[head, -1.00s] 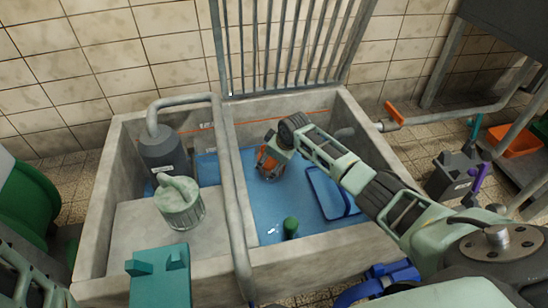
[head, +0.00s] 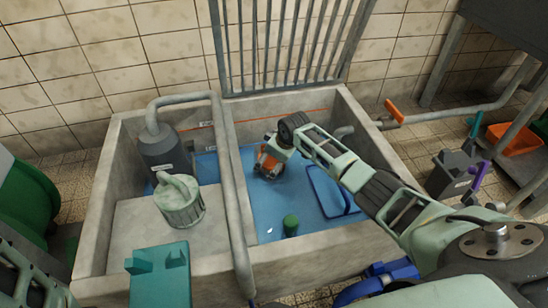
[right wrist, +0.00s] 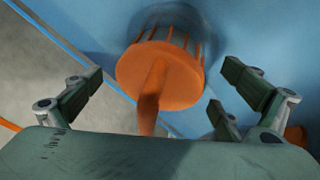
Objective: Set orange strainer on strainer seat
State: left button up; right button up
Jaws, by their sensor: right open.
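The orange strainer (right wrist: 160,75) shows in the right wrist view as a round ribbed basket with a bar handle facing the camera. In the head view the orange strainer (head: 267,160) is partly hidden by my right gripper (head: 268,164), over the blue floor of the right basin. In the right wrist view my right gripper (right wrist: 160,95) is open, its fingers apart on either side of the handle. I see no firm grip. My left gripper is out of view. I cannot tell which part is the strainer seat.
A concrete wall and pipe (head: 235,190) divide the basins. The left one holds a grey pump (head: 163,150) and a pale lidded canister (head: 180,205). The right one holds a green post (head: 291,225) and a blue frame (head: 328,192). A teal block (head: 160,275) stands in front.

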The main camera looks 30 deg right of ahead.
jog(key=shift+r, duration=0.1)
jog(key=v, duration=1.1)
jog(key=shift+s+r, duration=0.25)
jog(key=shift+r, duration=0.1)
jog(key=shift+r, duration=0.1)
